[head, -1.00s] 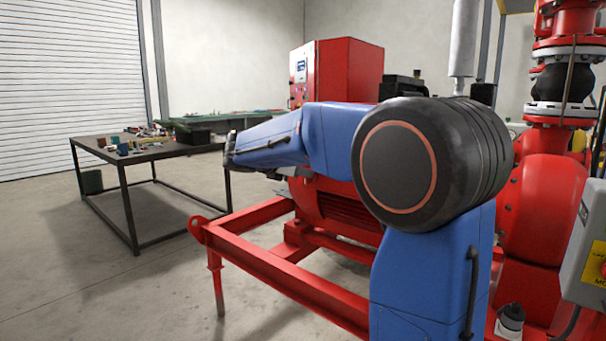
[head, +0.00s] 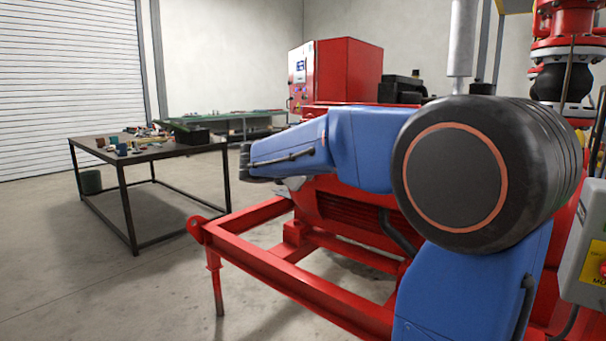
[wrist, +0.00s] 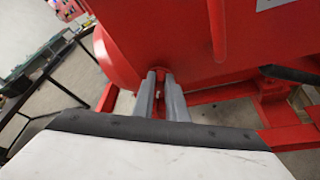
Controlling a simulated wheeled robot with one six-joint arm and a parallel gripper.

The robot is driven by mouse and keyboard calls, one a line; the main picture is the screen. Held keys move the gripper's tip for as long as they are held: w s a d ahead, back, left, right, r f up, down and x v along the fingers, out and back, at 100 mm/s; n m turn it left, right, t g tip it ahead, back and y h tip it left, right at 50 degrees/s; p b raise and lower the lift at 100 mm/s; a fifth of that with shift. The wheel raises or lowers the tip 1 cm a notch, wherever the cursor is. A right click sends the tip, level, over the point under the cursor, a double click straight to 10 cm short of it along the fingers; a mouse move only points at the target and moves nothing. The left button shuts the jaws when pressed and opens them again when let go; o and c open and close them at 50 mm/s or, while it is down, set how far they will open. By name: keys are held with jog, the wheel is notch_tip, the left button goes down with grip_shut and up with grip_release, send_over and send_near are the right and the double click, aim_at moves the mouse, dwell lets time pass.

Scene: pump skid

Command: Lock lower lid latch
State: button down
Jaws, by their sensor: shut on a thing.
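My gripper (wrist: 162,84) shows in the wrist view as two grey fingers close together, reaching up to the red machine body. It is shut on a small red part (wrist: 159,73) at the fingertips, taken to be the lower lid latch. The fingers hide most of that part, so I cannot tell its position. In the head view my blue arm covers this spot, and the latch cannot be made out.
A curved red bar (wrist: 217,32) stands out just right of the fingers in the wrist view. The red skid frame (head: 285,272) runs below my arm. A dark table (head: 150,151) with small items stands at left, with free floor before it.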

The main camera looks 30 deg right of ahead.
jog(key=shift+s+d+f+m+t+h, duration=0.1)
jog(key=shift+f+m+t+h, duration=0.15)
jog(key=shift+m+t, duration=0.9)
jog(key=shift+s+d+f+m+t+h, duration=0.1)
jog(key=shift+s+f+m+t+h, duration=0.15)
jog(key=shift+m, duration=1.65)
jog(key=shift+d+f+m+t+h, duration=0.1)
jog(key=shift+f+m+t+h, duration=0.15)
jog(key=shift+m+t, duration=0.95)
jog(key=shift+m+g, duration=0.3)
jog(key=shift+m, duration=0.25)
jog(key=c, duration=1.8)
grip_release()
jog(key=shift+o, duration=0.2)
jog(key=shift+f, duration=0.25)
jog(key=shift+a, duration=0.1)
jog(key=v, duration=1.7)
jog(key=shift+s+r, duration=0.3)
jog(key=shift+r, duration=0.05)
